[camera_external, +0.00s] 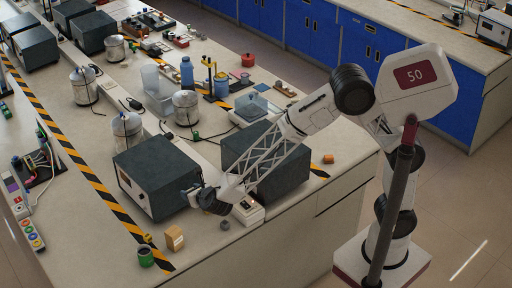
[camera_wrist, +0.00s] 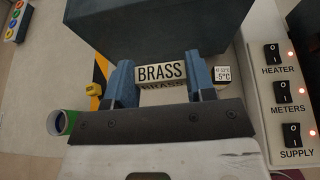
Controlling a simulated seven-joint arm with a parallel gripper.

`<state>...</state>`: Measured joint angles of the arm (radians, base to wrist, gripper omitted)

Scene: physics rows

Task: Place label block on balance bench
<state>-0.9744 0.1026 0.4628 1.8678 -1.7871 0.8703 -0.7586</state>
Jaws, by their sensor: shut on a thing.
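The label block (camera_wrist: 160,73) is pale with the word BRASS in black on its face. In the wrist view it sits between the two blue fingers of my gripper (camera_wrist: 160,84), which is shut on it. In the external view my gripper (camera_external: 193,194) is low at the front corner of a dark box-shaped instrument (camera_external: 158,168), and the block itself is hard to make out there. I cannot tell whether the block touches the surface below. The bench top (camera_external: 95,226) is pale; a device like a balance (camera_external: 250,107) stands farther back on it.
A switch panel (camera_wrist: 285,100) with HEATER, METERS and SUPPLY switches is right of my gripper. A tan block (camera_external: 175,238) and green cup (camera_external: 146,257) stand near the striped tape. A second dark box (camera_external: 265,158) is close by.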

